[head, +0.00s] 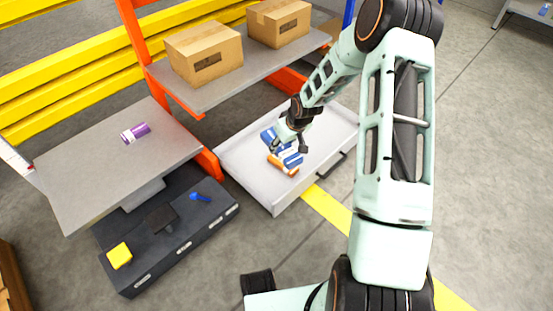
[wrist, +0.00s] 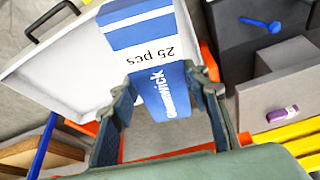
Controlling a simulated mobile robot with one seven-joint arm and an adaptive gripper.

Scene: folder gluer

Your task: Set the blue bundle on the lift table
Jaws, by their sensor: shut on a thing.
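The blue bundle (wrist: 165,90) has a white band with "25 pcs" on it and fills the middle of the wrist view. My gripper (wrist: 168,84) is shut on it, with one finger on each side. In the head view my gripper (head: 289,147) is over the white tray, and blue parts (head: 291,158) show beside it. The gripper partly hides the bundle, and I cannot tell how far it is above the tray floor. The lift table (head: 85,165) has a grey top at the left, with a purple-and-white roll (head: 135,132) near its far edge.
An orange bundle (head: 283,165) shows in the white tray (head: 240,165). A grey shelf (head: 270,70) with two cardboard boxes (head: 205,53) is behind, with an orange post (head: 135,50). The dark base (head: 165,250) carries a yellow block (head: 119,255) and a blue item (head: 200,197). Most of the lift top is clear.

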